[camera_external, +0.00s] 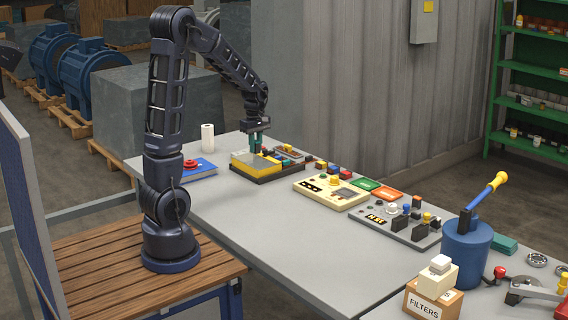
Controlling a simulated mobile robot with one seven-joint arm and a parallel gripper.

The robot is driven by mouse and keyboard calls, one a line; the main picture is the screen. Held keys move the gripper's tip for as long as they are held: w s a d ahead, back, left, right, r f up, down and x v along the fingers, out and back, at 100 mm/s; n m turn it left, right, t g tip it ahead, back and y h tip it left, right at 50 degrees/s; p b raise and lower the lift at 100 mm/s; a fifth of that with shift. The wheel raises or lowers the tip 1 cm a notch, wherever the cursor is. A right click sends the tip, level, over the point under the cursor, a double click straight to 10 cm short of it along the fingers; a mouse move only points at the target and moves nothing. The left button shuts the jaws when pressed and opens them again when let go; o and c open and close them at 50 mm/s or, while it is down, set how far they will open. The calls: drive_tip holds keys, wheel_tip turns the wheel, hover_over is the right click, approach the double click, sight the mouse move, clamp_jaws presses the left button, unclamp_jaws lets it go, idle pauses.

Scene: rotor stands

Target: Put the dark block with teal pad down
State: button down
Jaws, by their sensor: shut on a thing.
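My gripper (257,147) points down over the yellow-and-dark tray (243,166) at the far end of the grey table. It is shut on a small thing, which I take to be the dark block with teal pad. Teal shows around the fingers, but the picture is too small to separate block from fingers. The fingertips are low, close to the tray's back part. I cannot tell whether the held block touches the tray.
Small coloured blocks (333,169) stand just right of the tray. A cream panel (329,191) and a grey control board (396,226) lie nearer. The table's near left part is clear.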

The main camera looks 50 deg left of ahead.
sight(257, 199)
wheel_tip(257, 199, down, 19)
drive_tip(key=shift+f, duration=0.2)
idle(0.5)
drive_tip(key=shift+f, duration=0.1)
drive_tip(key=c, duration=1.3)
unclamp_jaws()
wheel_tip(257, 199, up, 12)
drive_tip(key=s+d+r+m+t, duration=0.1)
drive_tip(key=s+d+r+m, duration=0.3)
drive_tip(key=r, duration=0.3)
drive_tip(key=s+d+r+m+t, duration=0.1)
drive_tip(key=s+d+r+m, duration=0.3)
drive_tip(key=r, duration=0.3)
drive_tip(key=s+d+r+m+t, duration=0.1)
drive_tip(key=s+d+r+m, duration=0.2)
drive_tip(key=s+m, duration=0.2)
drive_tip(key=s+d+r+m+t, duration=0.1)
drive_tip(key=s+d+r+m, duration=0.2)
drive_tip(key=s, duration=0.6)
drive_tip(key=shift+s+r+m+t, duration=0.3)
drive_tip(key=shift+r+m, duration=0.15)
drive_tip(key=shift+m, duration=0.55)
